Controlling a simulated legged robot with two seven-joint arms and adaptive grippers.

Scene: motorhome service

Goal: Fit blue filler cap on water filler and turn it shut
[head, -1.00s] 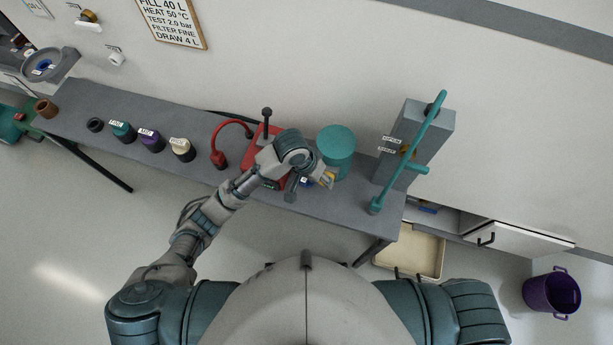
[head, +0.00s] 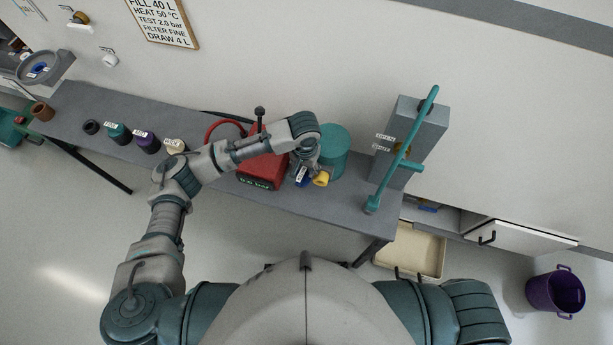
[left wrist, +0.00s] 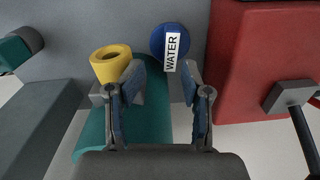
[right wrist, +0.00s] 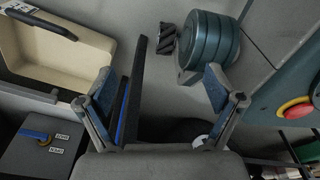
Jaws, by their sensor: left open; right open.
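The blue cap (head: 301,176) with a white label lies on the bench, in front of the teal cylinder and right of the red pump. In the left wrist view the blue cap (left wrist: 165,38) reads WATER. My left gripper (head: 309,165) is above the bench; its open fingers (left wrist: 160,82) point towards the cap, apart from it, with nothing between them. My right gripper (right wrist: 160,82) is open and empty, away from the bench top. A grey wall dish (head: 45,66) at far left holds something blue; I cannot tell if it is the water filler.
The teal cylinder (head: 334,140) and red pump (head: 262,168) stand close around my left gripper. A grey block with a teal lever (head: 405,150) is at the bench's right end. Several labelled caps (head: 147,142) stand along the left. The bench front between has free room.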

